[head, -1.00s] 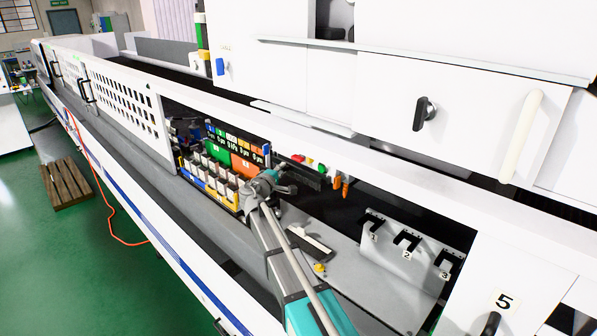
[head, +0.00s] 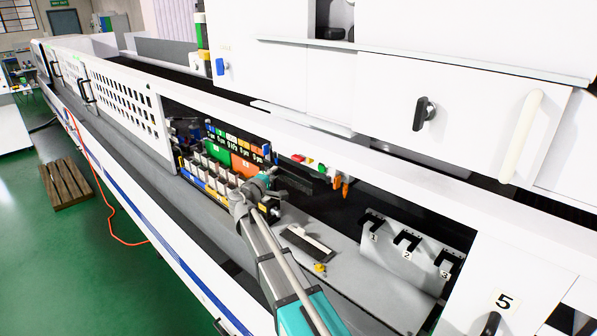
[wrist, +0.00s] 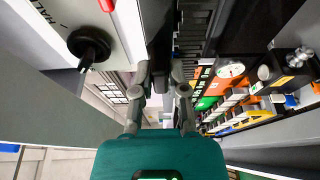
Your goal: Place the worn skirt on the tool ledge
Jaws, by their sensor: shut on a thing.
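The tool ledge seems to be the grey surface (head: 345,280) at the front of the bay. A dark piece with a white strip (head: 309,243) lies on it, right of my gripper, near a small yellow item (head: 319,268).
A grey bracket with numbered hooks (head: 405,250) stands at the bay's right. Red, green and orange parts (head: 322,170) hang along the upper edge. Grey surface is bare between the dark piece and the bracket.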

